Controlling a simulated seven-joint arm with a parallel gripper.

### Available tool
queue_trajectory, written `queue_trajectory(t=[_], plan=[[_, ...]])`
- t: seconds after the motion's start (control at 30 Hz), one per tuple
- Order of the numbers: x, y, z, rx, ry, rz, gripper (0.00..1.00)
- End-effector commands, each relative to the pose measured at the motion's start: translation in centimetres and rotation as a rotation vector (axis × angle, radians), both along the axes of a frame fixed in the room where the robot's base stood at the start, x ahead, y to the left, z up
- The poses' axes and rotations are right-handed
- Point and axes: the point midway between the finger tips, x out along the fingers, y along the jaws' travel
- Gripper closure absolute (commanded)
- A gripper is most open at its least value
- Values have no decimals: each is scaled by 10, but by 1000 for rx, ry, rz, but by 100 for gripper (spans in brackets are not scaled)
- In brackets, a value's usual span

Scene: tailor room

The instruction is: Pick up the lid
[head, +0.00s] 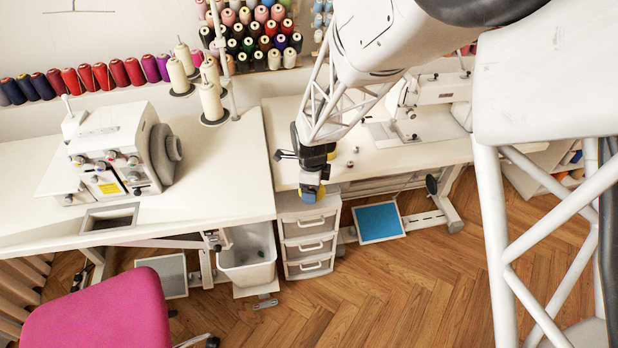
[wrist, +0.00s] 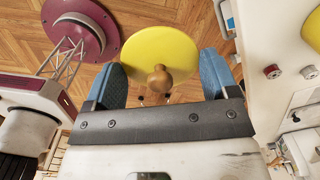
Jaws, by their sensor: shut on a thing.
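The lid, a round yellow disc (wrist: 160,50) with a wooden knob (wrist: 159,78), shows in the wrist view between the blue fingers of my gripper (wrist: 163,76). The fingers are shut on it at its left and right sides. In the head view my gripper (head: 312,192) is at the front edge of the right white table, above the drawer unit. The lid cannot be clearly made out there, and the finger contact is partly hidden.
The right white table (head: 400,158) carries a sewing machine (head: 432,92) and small spools (head: 350,163). A white drawer unit (head: 307,240) stands below my gripper, beside a bin (head: 247,262). An overlock machine (head: 115,150) stands on the left table. Open wooden floor (head: 410,290) lies in front.

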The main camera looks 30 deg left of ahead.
Motion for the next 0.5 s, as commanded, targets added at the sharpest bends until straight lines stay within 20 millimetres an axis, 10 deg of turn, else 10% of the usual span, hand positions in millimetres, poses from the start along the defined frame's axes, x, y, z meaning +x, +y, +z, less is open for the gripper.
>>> queue_trajectory(t=[0.5], plan=[[-8,-9,1,0,0,0,42]])
